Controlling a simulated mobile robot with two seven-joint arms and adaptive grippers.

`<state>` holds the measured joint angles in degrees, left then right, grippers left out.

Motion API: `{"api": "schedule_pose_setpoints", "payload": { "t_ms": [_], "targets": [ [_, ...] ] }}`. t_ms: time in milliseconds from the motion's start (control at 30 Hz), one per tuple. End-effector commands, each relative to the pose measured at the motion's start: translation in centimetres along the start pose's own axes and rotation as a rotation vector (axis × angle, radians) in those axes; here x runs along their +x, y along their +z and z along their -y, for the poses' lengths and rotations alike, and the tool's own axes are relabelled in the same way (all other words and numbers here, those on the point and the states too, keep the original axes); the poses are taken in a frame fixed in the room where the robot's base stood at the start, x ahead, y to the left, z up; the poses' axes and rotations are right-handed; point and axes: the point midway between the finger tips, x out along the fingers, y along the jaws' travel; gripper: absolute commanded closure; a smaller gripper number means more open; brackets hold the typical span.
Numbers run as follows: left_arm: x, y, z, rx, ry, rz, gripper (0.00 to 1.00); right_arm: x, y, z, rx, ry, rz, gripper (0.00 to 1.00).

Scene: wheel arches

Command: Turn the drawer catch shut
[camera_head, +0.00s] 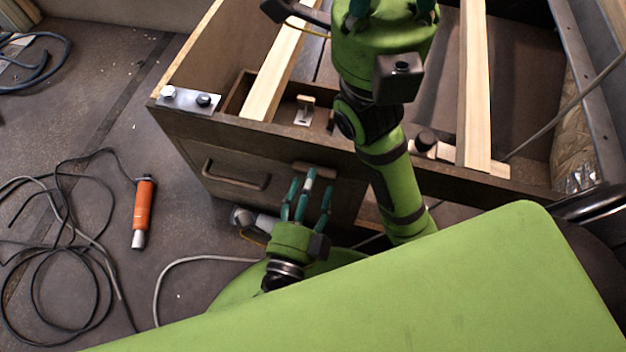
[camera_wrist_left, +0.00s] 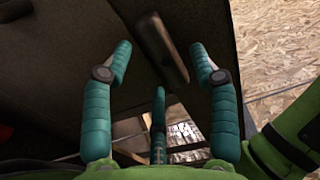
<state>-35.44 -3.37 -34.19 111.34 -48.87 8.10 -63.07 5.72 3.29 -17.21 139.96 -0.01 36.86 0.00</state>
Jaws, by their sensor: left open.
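The drawer catch (camera_head: 315,170) is a brown bar on the cabinet front, above the right part of the drawer. The drawer front (camera_head: 225,185) carries a bar handle (camera_head: 236,174) left of the catch. In the left wrist view the catch (camera_wrist_left: 160,48) lies slantwise beyond and between my upper fingers. My left gripper (camera_head: 310,184) is open, its teal fingers pointing at the catch; contact is not clear. My right gripper (camera_head: 388,12) is over the open cabinet top; its fingertips are cut off by the top edge.
The open-topped cabinet has pale wooden slats (camera_head: 472,90) across it and a metal plate with bolts (camera_head: 188,99) on its corner. An orange-handled tool (camera_head: 143,208) and loose black cable (camera_head: 62,240) lie on the floor at left. Floor between tool and drawer is mostly clear.

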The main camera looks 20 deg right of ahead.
Motion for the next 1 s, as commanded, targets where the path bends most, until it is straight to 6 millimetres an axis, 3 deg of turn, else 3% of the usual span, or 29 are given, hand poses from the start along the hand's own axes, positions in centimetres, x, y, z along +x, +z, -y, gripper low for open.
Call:
{"api": "schedule_pose_setpoints", "payload": {
  "t_ms": [133,400,433,567,1000],
  "targets": [
    [1.19,-0.03,-0.01,-0.001,-0.002,-0.001,0.41,0.14,-0.10,0.04,-0.001,-0.004,-0.011,1.00],
    [1.38,-0.02,0.03,-0.002,0.001,0.000,0.41,0.29,-0.10,0.06,-0.002,-0.005,-0.012,1.00],
    [1.38,-0.02,0.03,-0.002,0.001,0.000,0.44,0.29,-0.10,0.06,-0.002,-0.005,-0.012,1.00],
    [1.37,-0.01,0.04,-0.002,0.000,0.000,0.96,0.29,-0.10,0.06,-0.002,-0.005,-0.012,1.00],
    [1.38,-0.03,0.22,-0.045,0.000,0.001,0.97,0.72,-0.31,-0.01,-0.001,-0.003,-0.020,1.00]
  ]
}}
